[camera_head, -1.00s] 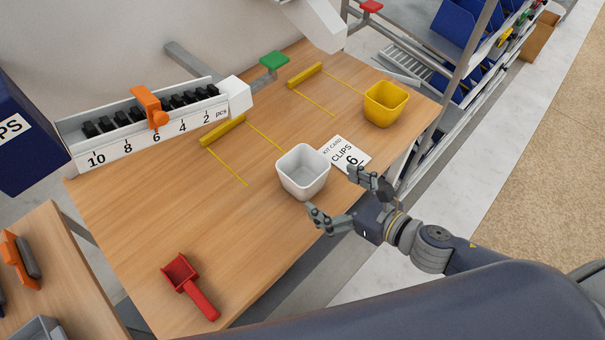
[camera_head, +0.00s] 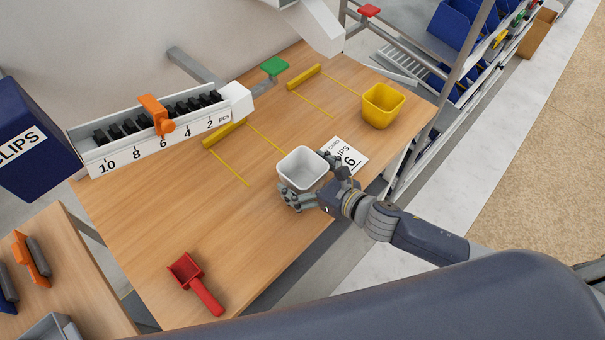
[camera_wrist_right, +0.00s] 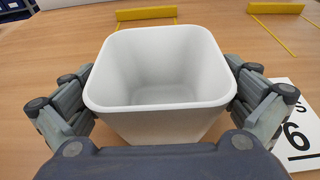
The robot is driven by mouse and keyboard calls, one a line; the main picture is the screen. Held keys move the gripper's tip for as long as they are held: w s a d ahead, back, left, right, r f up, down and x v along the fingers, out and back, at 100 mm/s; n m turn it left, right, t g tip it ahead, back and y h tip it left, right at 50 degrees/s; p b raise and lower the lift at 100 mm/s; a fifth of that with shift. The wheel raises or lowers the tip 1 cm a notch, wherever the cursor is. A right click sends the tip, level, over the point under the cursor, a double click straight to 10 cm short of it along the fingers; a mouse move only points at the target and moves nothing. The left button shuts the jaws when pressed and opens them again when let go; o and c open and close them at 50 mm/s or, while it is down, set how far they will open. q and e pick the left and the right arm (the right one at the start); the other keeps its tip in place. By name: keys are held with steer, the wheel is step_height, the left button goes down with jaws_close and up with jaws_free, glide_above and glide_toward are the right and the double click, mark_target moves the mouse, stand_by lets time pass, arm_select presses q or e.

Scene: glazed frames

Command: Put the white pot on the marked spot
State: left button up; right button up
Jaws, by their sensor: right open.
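The white pot (camera_head: 302,165) stands upright and empty on the wooden table, and it fills the middle of the right wrist view (camera_wrist_right: 160,122). My right gripper (camera_head: 307,176) is open at the pot, with its fingers on either side of it. In the right wrist view the open fingers (camera_wrist_right: 160,98) flank the pot's walls; I cannot tell whether they touch. Two places are marked with yellow lines and a yellow bar: the nearer one (camera_head: 231,168) lies left of the pot, the farther one (camera_head: 313,103) lies beyond it. My left gripper is not in view.
A white card reading 6 (camera_head: 345,155) lies right beside the pot. A yellow pot (camera_head: 383,105) stands at the right table edge. A red scoop (camera_head: 195,284) lies at the front. A numbered rail (camera_head: 150,145) with black clips borders the back left. The table's middle left is clear.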

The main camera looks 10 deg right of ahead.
steer(key=shift+s, duration=0.1)
steer(key=shift+c, duration=0.6)
steer(key=c, duration=1.1)
steer(key=shift+o, duration=0.2)
steer(key=shift+r, duration=0.1)
